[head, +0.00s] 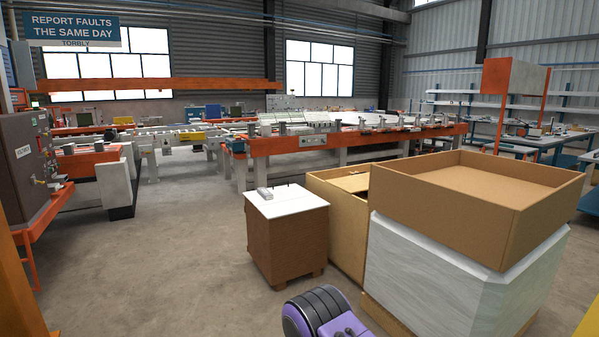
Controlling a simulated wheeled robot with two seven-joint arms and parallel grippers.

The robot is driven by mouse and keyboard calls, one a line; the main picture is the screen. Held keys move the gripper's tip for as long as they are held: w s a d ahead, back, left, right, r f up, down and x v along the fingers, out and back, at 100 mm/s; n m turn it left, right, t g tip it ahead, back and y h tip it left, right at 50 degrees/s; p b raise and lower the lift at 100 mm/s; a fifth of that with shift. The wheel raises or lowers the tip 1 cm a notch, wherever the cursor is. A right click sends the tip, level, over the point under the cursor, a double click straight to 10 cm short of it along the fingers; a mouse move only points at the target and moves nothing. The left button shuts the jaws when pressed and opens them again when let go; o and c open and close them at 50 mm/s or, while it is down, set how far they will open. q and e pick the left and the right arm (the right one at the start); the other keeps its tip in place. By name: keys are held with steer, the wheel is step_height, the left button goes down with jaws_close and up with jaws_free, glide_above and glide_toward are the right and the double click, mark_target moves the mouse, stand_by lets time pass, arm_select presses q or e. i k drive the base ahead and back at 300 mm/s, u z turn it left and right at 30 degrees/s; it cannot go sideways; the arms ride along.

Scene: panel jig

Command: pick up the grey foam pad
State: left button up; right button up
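I cannot pick out the grey foam pad for certain. A small light-grey block (265,193) lies on the white top (305,203) of a brown box-like stand at the middle of the head view; it is too small to tell whether it is foam. Neither of my grippers shows in the head view. A purple and dark ribbed part is at the bottom edge, and no fingers show on it.
The brown stand (290,245) is beside an open wooden crate (338,225). A large open cardboard tray (480,190) sits on a pale wrapped block (440,275) at right. A long orange-edged work line (290,146) runs behind. Bare floor (185,240) is open at left.

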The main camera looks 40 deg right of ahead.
mark_target(267, 196)
steer(key=z, duration=0.05)
steer(key=i, duration=3.55)
steer(key=z, duration=0.3)
steer(key=i, duration=2.6)
steer(key=z, duration=0.3)
steer(key=i, duration=2.7)
steer(key=z, duration=0.45)
steer(key=i, duration=1.5)
steer(key=z, duration=1)
steer(key=i, duration=0.95)
steer(key=z, duration=1.95)
steer(key=i, duration=1.4)
steer(key=z, duration=0.65)
